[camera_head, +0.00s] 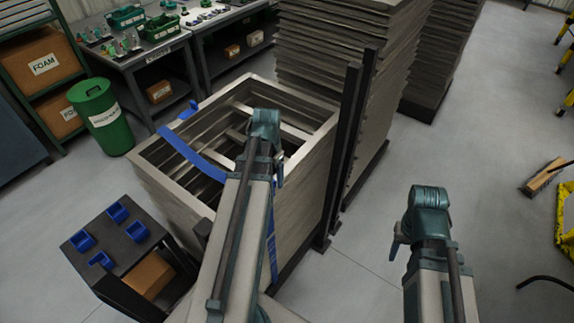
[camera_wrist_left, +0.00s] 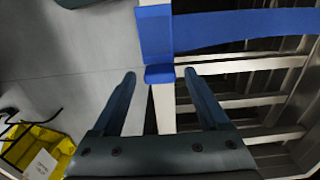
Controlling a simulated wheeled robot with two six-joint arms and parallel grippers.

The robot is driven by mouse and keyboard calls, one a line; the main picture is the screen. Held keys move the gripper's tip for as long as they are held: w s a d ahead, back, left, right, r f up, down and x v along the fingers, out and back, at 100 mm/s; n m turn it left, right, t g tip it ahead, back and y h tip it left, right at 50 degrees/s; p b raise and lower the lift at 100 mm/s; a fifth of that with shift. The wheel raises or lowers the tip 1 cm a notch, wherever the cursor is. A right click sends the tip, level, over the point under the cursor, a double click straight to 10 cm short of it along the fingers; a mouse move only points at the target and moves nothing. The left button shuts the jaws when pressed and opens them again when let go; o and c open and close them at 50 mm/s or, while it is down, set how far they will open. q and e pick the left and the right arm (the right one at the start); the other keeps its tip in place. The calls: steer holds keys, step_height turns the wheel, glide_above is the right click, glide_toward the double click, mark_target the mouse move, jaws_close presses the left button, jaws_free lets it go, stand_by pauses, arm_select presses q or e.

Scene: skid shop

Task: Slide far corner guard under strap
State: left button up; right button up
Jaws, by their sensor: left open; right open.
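A blue strap (camera_head: 205,158) crosses the top of a stack of grey metal frames (camera_head: 172,185); a blue corner guard (camera_head: 188,111) sits on the far rim beside it. In the left wrist view the strap (camera_wrist_left: 245,28) meets a blue guard piece (camera_wrist_left: 155,35) at a frame edge; I cannot tell which guard this is. My left gripper (camera_wrist_left: 159,74) is open, its fingertips either side of the edge just below that piece, with nothing held. My right gripper (camera_head: 396,248) is open and empty over the floor, right of the stack.
A black stand (camera_head: 82,268) at lower left carries several blue guards (camera_head: 117,212). Dark posts (camera_head: 349,130) and a taller stack (camera_head: 345,50) stand behind the frames. A green bin (camera_head: 100,120) stands left. Floor (camera_head: 470,130) at right is mostly clear.

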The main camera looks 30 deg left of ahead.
arm_select(q)
steer(key=shift+r+p, duration=1.9)
steer(key=shift+r, duration=0.2)
step_height(320, 180, up, 4)
steer(key=p, duration=0.4)
steer(key=shift+d, duration=0.15)
steer(key=s+d+f+m+b, duration=0.1)
steer(key=s+d, duration=0.1)
steer(key=d, duration=1.3)
steer(key=s+d+f+m+y+b, duration=0.1)
steer(key=s+d+f+b, duration=0.1)
steer(key=d, duration=1.4)
steer(key=shift+m, duration=0.4)
